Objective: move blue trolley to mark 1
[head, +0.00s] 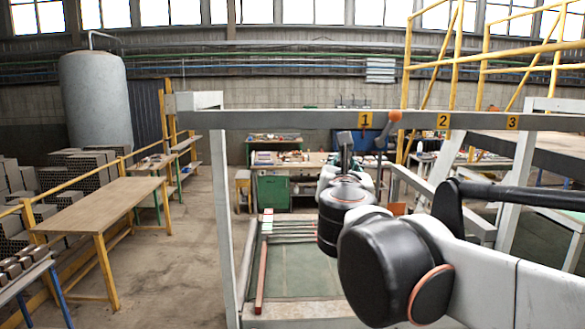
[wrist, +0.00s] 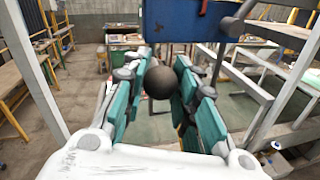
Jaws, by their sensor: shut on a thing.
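The blue trolley (wrist: 185,20) hangs under the overhead beam. A dark round knob (wrist: 160,82) shows below the trolley in the wrist view. My gripper (wrist: 160,88) has its teal-padded fingers on both sides of the knob, shut on it. The knob's link to the trolley is not clear. A grey lever with an orange ball (head: 395,115) rises at the trolley's right.
The grey beam (head: 290,119) also carries the mark 2 plate (head: 443,121) and mark 3 plate (head: 512,122) to the right. Grey frame posts (head: 226,220) flank the bay. A wooden table (head: 100,205) stands left, with open floor between.

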